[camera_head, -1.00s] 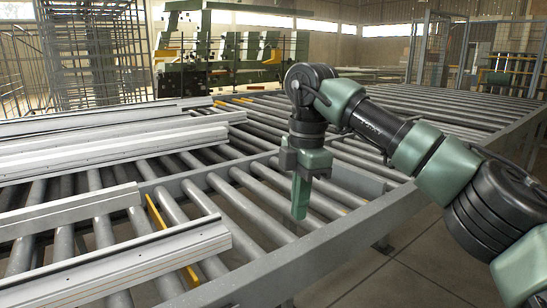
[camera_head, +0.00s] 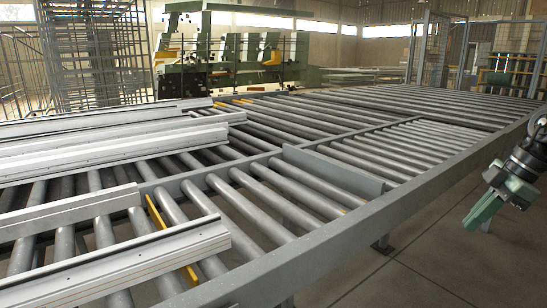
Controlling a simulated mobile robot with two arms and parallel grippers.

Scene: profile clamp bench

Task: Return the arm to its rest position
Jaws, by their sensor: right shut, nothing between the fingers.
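My right gripper (camera_head: 478,222) is at the right edge of the head view. It is shut and empty, tilted with its green fingers pointing down and left. It hangs beside the roller bench, apart from it, over the floor. Most of my right arm is outside the picture. My left gripper does not show.
The roller bench (camera_head: 330,240) fills the middle, with a grey side rail. Several long pale profiles (camera_head: 100,145) lie across its rollers at the left. A green machine (camera_head: 235,50) and a wire rack (camera_head: 95,50) stand behind. The floor (camera_head: 430,270) at the lower right is clear.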

